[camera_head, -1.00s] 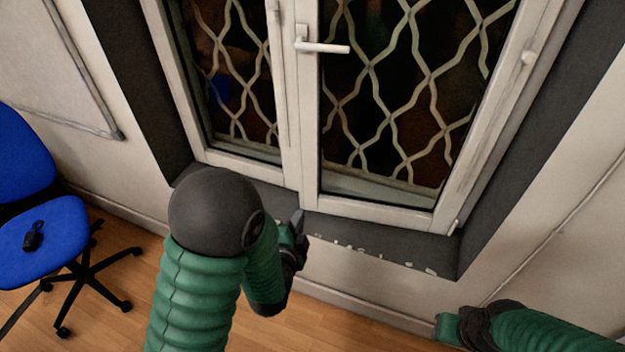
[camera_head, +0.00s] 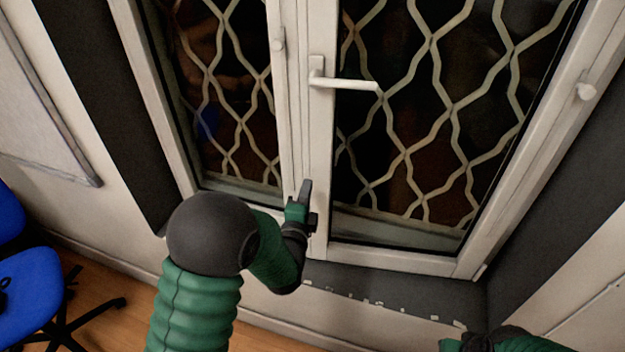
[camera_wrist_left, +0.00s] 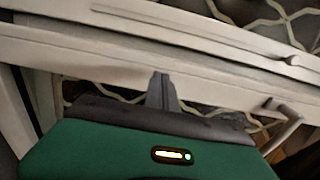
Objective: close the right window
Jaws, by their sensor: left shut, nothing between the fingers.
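The right window (camera_head: 320,150) is a white-framed sash with dark glass and a wavy grille behind it. Its white handle (camera_head: 345,84) points sideways to the right, and it also shows at the right of the wrist view (camera_wrist_left: 285,112). The sash stands close to the frame; I cannot tell whether a small gap remains. My left gripper (camera_head: 305,190) is shut and empty, in front of the lower part of the middle upright, below the handle. In the wrist view its fingertips (camera_wrist_left: 161,80) overlap the white frame; contact is unclear. My right gripper (camera_head: 450,345) is mostly cut off at the bottom edge.
The left window (camera_head: 290,130) stands beside the right one, with a small knob (camera_head: 278,40). A dark sill (camera_head: 400,290) with chipped edges runs below. A blue chair (camera_head: 30,295) stands at lower left. A board (camera_head: 45,130) hangs on the left wall.

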